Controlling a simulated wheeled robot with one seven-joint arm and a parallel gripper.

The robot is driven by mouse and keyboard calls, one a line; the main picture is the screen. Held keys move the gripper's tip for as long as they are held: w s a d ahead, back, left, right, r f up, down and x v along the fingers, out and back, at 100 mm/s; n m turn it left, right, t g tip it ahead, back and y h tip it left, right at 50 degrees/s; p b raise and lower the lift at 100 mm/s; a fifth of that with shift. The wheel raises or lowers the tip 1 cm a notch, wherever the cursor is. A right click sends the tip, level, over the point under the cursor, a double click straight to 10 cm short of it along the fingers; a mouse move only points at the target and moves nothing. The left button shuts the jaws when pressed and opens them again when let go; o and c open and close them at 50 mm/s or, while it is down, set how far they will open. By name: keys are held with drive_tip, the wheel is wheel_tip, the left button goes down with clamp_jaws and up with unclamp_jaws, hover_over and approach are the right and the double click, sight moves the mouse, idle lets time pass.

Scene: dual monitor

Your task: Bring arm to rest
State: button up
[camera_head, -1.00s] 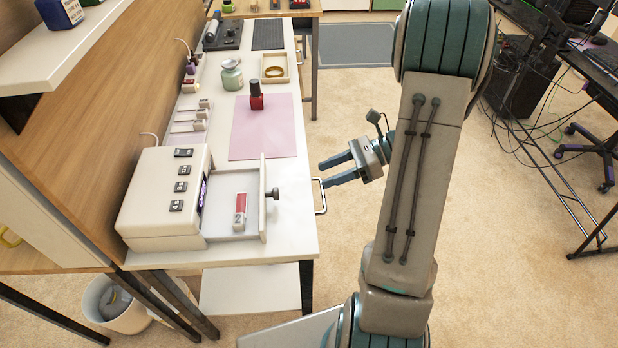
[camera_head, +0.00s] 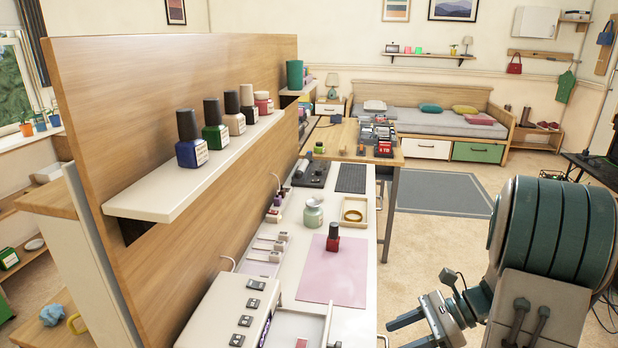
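My arm (camera_head: 560,245) is at the right of the view, with teal bands on its upper part. My gripper (camera_head: 398,332) is at the bottom edge of the picture, to the right of the white desk (camera_head: 352,322). Its two dark blue fingers point left and stand apart with nothing between them. The lower finger is partly cut off by the frame.
A red nail polish bottle (camera_head: 333,237) stands on a pink mat (camera_head: 330,275) on the desk. A white box with buttons (camera_head: 235,305) is at the near left. A shelf (camera_head: 200,180) holds several bottles. Carpet lies open between desk and bed (camera_head: 440,115).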

drive_tip(key=s+a+r+n+t+h+p, duration=0.1)
drive_tip(key=s+a+r+n+h+p, duration=0.2)
drive_tip(key=r+n, duration=0.5)
drive_tip(key=s+a+r+n+t+h+p, duration=0.1)
drive_tip(key=s+r+n+h+p, duration=0.4)
drive_tip(key=n, duration=0.6)
wheel_tip(320, 180, up, 3)
drive_tip(key=s+a+h, duration=0.1)
drive_tip(key=s+h, duration=0.1)
drive_tip(key=h, duration=0.2)
drive_tip(key=shift+a+t, duration=0.3)
drive_tip(key=shift+a, duration=0.1)
